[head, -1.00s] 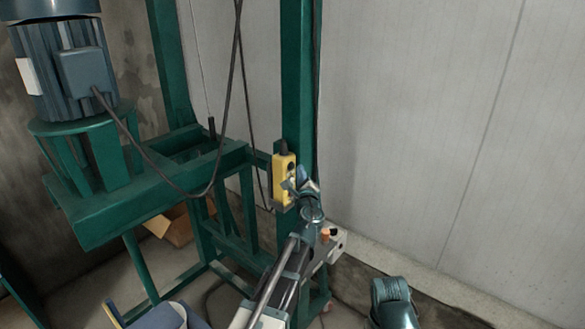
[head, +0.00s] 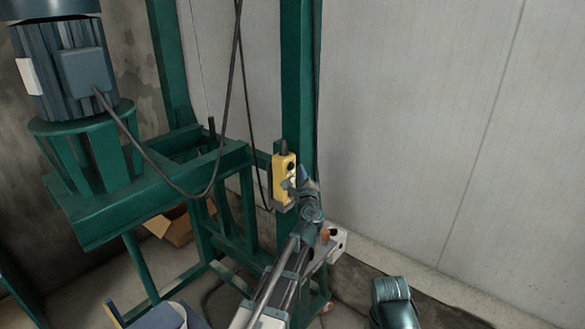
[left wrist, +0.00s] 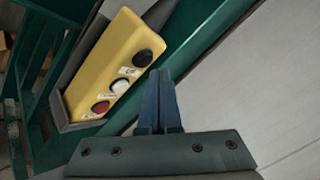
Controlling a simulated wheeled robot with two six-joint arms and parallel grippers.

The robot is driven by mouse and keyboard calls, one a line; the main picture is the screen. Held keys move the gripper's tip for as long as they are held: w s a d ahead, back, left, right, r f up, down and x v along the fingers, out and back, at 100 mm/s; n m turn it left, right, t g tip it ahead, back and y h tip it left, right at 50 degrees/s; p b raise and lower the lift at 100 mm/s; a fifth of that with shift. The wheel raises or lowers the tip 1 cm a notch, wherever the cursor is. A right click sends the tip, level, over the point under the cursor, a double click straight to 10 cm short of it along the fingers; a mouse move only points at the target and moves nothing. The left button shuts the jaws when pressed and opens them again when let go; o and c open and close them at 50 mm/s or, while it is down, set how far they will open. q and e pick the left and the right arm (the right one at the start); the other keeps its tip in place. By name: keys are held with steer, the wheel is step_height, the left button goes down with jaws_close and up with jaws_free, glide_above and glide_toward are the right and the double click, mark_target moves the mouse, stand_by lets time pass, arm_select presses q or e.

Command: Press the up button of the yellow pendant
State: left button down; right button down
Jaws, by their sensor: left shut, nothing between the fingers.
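The yellow pendant (head: 279,190) hangs upright against the green post in the head view. In the left wrist view the pendant (left wrist: 103,55) is tilted, with a black button (left wrist: 143,57), a white button (left wrist: 120,86) and a red button (left wrist: 101,107). Small labels sit beside them; the one near the black button seems to read "Up". My left gripper (head: 290,185) is shut and empty at the pendant's right side. In the left wrist view its fingertips (left wrist: 160,73) are just right of the black button; whether they touch the pendant I cannot tell.
A green steel frame (head: 150,200) carries a motor (head: 65,70) at the left. A dark cable (head: 190,192) loops from the motor across the frame. A green post (head: 297,90) stands behind the pendant. A cardboard box (head: 172,228) lies below. The pale wall (head: 430,120) is bare at the right.

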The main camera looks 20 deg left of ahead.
arm_select(q)
steer(key=shift+a, duration=0.2)
stand_by(0.5)
steer(key=shift+w+a, duration=0.15)
steer(key=shift+a, duration=0.1)
